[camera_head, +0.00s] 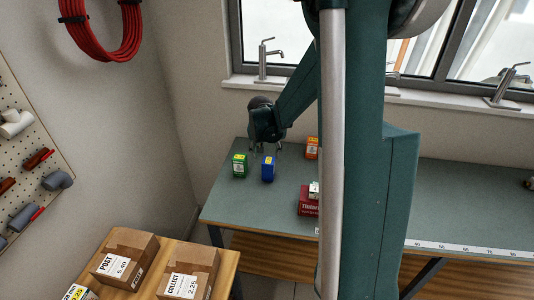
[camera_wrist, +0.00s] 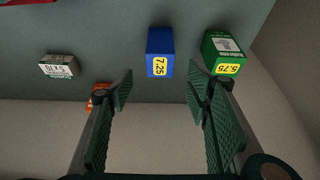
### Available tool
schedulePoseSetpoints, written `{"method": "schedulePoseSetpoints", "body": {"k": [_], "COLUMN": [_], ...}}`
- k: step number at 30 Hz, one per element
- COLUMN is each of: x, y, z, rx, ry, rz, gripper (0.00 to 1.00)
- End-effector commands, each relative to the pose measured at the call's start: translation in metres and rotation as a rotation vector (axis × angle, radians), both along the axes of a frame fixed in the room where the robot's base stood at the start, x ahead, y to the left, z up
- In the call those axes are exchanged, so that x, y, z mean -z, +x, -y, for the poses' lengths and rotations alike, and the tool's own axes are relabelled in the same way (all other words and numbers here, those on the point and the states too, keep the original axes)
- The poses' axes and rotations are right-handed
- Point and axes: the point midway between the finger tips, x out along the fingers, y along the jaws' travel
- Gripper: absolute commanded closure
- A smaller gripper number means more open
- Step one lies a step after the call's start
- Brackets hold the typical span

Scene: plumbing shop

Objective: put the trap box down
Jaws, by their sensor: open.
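My gripper (camera_head: 267,148) is open and empty at the back left of the bench, close to a blue box (camera_head: 268,170). In the wrist view, my open gripper (camera_wrist: 158,92) has the blue box (camera_wrist: 160,52), marked 7.25, beyond the gap between its fingertips, apart from both. A green box (camera_head: 239,166) stands left of the blue one. In the wrist view, the green box (camera_wrist: 222,52), marked 5.75, lies just beyond the right finger. I cannot read which box is the trap box.
An orange box (camera_head: 312,148) stands to the right, partly behind my arm. A small white box (camera_head: 314,189) is by a dark red box (camera_head: 308,206). The grey-green bench (camera_head: 228,205) has free room in front of the blue and green boxes. Cardboard parcels (camera_head: 125,258) are at lower left.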

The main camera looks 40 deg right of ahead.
Motion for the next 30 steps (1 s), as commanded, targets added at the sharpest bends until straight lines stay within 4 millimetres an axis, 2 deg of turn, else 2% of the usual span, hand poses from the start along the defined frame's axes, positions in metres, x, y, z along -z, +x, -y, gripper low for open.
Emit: {"method": "schedulePoseSetpoints", "body": {"k": [20,26,30], "x": [-0.003,-0.018,-0.036], "y": [-0.001,-0.007,-0.015], "z": [-0.003,-0.017,-0.035], "rx": [-0.005,-0.034,-0.072], "ry": [-0.001,-0.002,-0.006], "rz": [0.001,0.007,0.015], "gripper": [0.52,0.52,0.52]}}
